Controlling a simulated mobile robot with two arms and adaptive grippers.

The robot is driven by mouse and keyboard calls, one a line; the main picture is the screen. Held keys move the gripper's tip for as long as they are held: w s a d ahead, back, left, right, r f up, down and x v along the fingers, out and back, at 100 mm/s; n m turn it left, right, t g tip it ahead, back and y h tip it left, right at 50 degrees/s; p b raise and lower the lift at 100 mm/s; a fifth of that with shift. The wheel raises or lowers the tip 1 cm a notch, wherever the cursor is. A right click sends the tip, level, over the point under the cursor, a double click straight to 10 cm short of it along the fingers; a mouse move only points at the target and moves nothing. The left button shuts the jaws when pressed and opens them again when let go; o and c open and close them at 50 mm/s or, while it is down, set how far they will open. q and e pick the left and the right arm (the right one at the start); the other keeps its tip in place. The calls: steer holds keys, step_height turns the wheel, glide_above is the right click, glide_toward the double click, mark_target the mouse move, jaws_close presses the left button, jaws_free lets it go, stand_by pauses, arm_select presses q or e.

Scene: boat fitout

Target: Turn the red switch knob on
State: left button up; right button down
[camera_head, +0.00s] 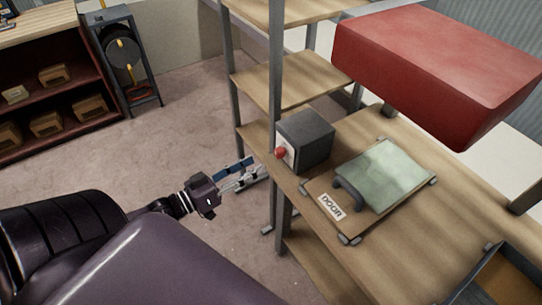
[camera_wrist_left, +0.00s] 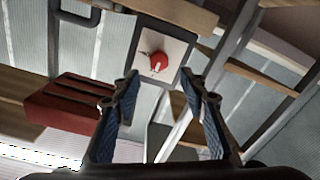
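The red switch knob (camera_head: 280,153) sits on the pale front plate of a dark grey box (camera_head: 310,138) on the wooden shelf. In the left wrist view the knob (camera_wrist_left: 157,62) shows on its light plate (camera_wrist_left: 174,42), ahead of the fingertips and a little above the gap between them. A pale mark shows on the knob. My left gripper (camera_head: 258,168) is open and empty, just left of the knob, with its fingers pointing toward it. It appears apart from the knob. The left wrist view shows its two blue-padded fingers (camera_wrist_left: 160,88) spread. My right gripper is not in view.
A metal shelf post (camera_head: 275,80) stands close beside the box and gripper. A panel with a handle and a DOOR label (camera_head: 331,206) lies right of the box. A large red block (camera_head: 435,60) is above the shelf at upper right. Open floor lies left.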

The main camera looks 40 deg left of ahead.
mark_target(276, 154)
arm_select(q)
steer(key=x, duration=0.7)
steer(key=shift+w+d+p, duration=0.1)
steer(key=shift+d+p, duration=0.1)
steer(key=shift+p, duration=0.15)
jaws_close()
